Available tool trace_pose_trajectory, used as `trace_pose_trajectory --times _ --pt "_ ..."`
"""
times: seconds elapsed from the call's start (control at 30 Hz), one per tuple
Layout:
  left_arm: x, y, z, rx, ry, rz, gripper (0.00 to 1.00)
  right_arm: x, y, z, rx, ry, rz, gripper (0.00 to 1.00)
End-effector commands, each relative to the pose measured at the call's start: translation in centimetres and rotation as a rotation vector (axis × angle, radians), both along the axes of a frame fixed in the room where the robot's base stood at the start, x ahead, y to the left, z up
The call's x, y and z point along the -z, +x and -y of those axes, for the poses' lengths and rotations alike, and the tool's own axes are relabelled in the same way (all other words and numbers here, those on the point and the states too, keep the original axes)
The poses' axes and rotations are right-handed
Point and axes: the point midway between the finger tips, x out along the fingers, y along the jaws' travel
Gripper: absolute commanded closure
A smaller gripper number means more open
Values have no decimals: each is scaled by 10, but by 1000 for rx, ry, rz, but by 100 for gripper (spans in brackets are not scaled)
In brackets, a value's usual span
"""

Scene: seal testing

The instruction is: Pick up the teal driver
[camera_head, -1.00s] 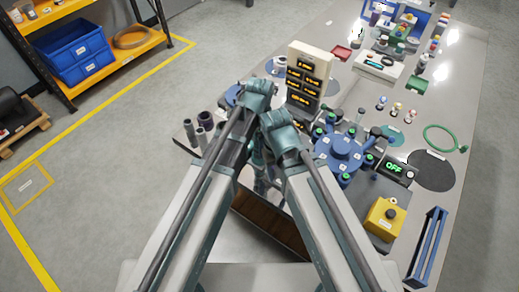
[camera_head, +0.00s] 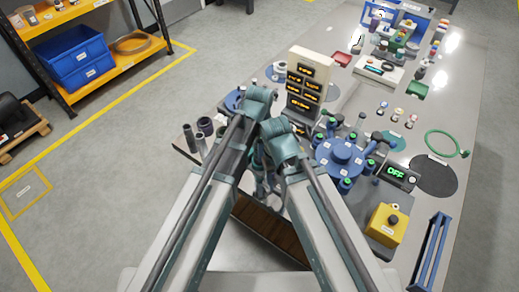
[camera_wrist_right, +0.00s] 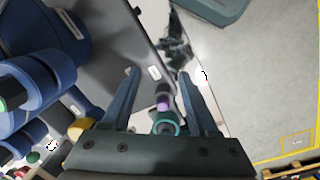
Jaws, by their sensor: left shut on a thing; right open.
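My left gripper (camera_head: 259,186) is in the middle of the head view, low beside the table's near edge and partly hidden by my arms. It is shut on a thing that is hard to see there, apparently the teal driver. In the right wrist view a teal round end (camera_wrist_right: 166,123) with a purple band behind it, likely the teal driver, shows between the fingers of my right gripper (camera_wrist_right: 165,85). The right gripper is open. Whether its fingers touch the driver, I cannot tell. In the head view the right gripper is mostly hidden behind its own arm.
Dark cylinders (camera_head: 190,138) stand at the table's left corner. A cream display tower (camera_head: 309,83) stands behind my arms. To the right are a blue round fixture (camera_head: 340,157), an OFF display box (camera_head: 396,172), a yellow box (camera_head: 386,226) and a blue rack (camera_head: 430,252).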

Motion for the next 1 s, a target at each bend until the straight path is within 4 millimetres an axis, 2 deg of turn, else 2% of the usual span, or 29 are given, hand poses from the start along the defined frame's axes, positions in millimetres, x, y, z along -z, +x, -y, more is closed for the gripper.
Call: trace_pose_trajectory --times 0.27,0.47,1.0 --pt "-3 0 0 0 0 0 100 -3 0 0 0 0 0 40" --pt "-17 0 0 0 0 1 100 -17 0 0 0 0 0 40" --pt "-92 0 0 0 0 0 100 -92 0 0 0 0 0 40"
